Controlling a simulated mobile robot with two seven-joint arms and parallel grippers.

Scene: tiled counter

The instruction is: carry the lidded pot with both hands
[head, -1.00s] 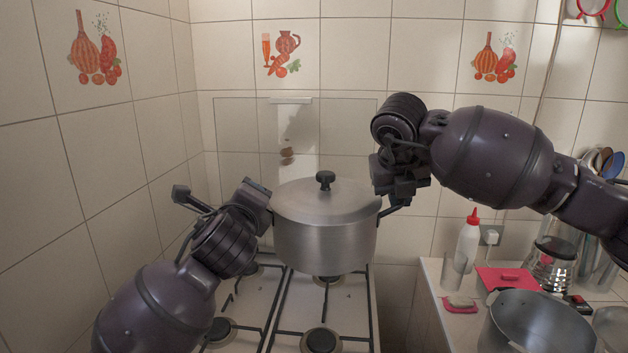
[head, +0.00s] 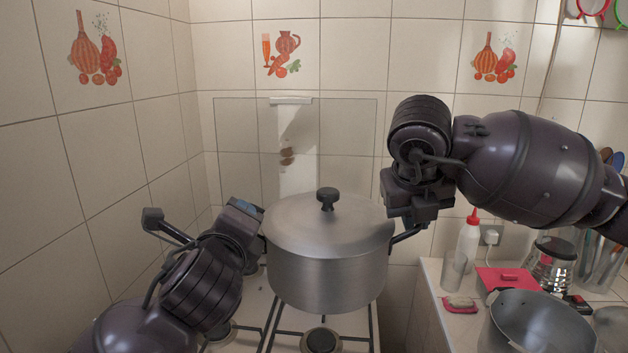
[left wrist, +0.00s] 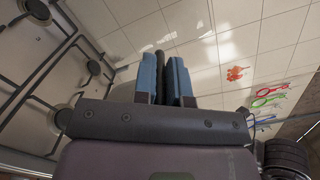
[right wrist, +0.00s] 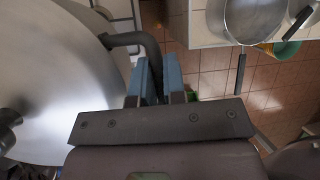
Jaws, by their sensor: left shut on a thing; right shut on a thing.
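The lidded pot (head: 328,285) is brushed metal with a black lid knob (head: 327,198). It is held level above the gas stove (head: 255,300), with its lid (head: 290,222) on. My right gripper (head: 394,236) is shut on the pot's right handle (right wrist: 135,40); the right wrist view shows its blue-grey fingers (right wrist: 158,78) at the handle beside the pot wall. My left gripper (head: 256,222) is at the pot's left side. In the left wrist view its blue fingers (left wrist: 166,78) are shut on a dark bar, the left handle (left wrist: 160,62). The pot's left handle is hidden in the head view.
Tiled walls close in behind and at left.

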